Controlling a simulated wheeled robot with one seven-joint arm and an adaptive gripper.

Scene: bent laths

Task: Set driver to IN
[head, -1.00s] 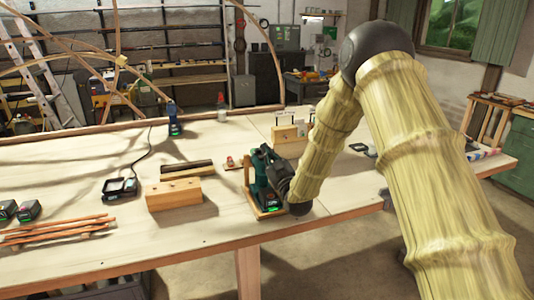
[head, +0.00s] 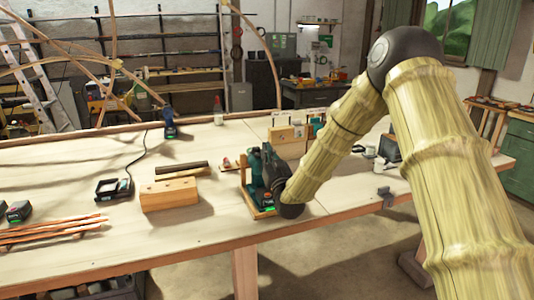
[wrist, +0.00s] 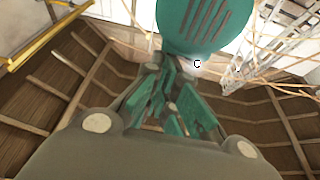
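A teal-and-black driver (head: 254,172) stands upright in a small wooden cradle (head: 262,214) near the table's front edge, with a green light low on it. My dark gripper (head: 272,178) reaches in from the right and is right against the driver; it covers part of it. In the wrist view, a vented teal housing (wrist: 205,22) fills the top, just beyond the fingers. The fingers of my gripper (wrist: 168,80) converge to a narrow tip with teal parts along them and look shut. Nothing clearly shows between them. The driver's switch and any marking cannot be made out.
A blue tool (head: 170,122) stands farther back. A wooden block (head: 170,194), a charger (head: 114,188) with a cable and a pile of laths (head: 50,230) lie left. A block with upright pieces (head: 287,137) stands behind the driver. The table (head: 190,235) is clear in front.

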